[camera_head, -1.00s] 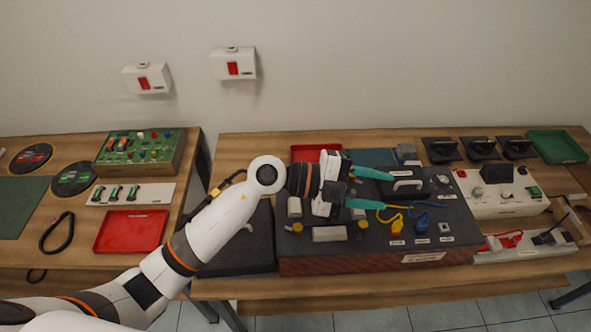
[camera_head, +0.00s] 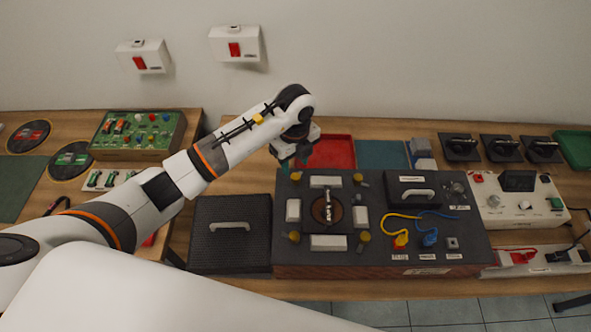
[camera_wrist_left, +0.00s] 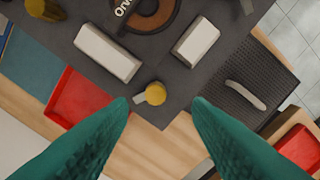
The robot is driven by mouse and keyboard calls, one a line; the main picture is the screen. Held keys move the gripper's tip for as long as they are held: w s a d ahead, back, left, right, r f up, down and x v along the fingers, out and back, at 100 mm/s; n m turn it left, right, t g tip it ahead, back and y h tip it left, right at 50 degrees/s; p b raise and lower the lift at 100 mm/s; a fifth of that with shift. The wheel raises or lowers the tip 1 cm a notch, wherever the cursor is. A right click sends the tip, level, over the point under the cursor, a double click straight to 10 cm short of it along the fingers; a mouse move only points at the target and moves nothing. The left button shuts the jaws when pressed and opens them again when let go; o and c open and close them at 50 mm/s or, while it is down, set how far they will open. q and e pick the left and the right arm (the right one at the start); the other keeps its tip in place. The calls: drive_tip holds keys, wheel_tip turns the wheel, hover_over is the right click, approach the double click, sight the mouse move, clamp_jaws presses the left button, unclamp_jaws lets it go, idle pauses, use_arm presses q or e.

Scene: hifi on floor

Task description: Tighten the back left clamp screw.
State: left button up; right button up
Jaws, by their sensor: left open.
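The back left clamp screw (camera_head: 295,176) is a small yellow knob at the back left corner of the dark fixture panel (camera_head: 385,249). In the left wrist view the same knob (camera_wrist_left: 156,93) shows with a pale stub at its side. My left gripper (camera_head: 295,164) is open, its teal fingers pointing down near that corner, partly hidden by the wrist in the head view. In the left wrist view the fingertips (camera_wrist_left: 161,103) lie on either side of the knob, with gaps to both. I cannot tell their height above it. My right gripper is not in view.
Other yellow knobs (camera_head: 364,236) and white blocks (camera_head: 328,242) surround a brown disc (camera_head: 321,211) on the panel. A black box with a handle (camera_head: 229,249) stands to the left. A red tray (camera_head: 335,153) lies behind. Bare wood shows behind the panel.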

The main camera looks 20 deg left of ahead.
sight(295, 176)
use_arm(q)
drive_tip(key=f, duration=0.3)
drive_tip(key=shift+w+f+p, duration=0.3)
drive_tip(key=shift+f+p, duration=0.05)
drive_tip(key=shift+f, duration=0.05)
wheel_tip(295, 176, down, 2)
drive_tip(key=shift+w+f, duration=0.1)
drive_tip(key=shift+f, duration=0.4)
drive_tip(key=shift+c, duration=0.3)
clamp_jaws()
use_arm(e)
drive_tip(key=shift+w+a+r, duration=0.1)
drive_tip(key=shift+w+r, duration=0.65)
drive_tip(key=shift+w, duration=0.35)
use_arm(q)
drive_tip(key=c, duration=0.9)
unclamp_jaws()
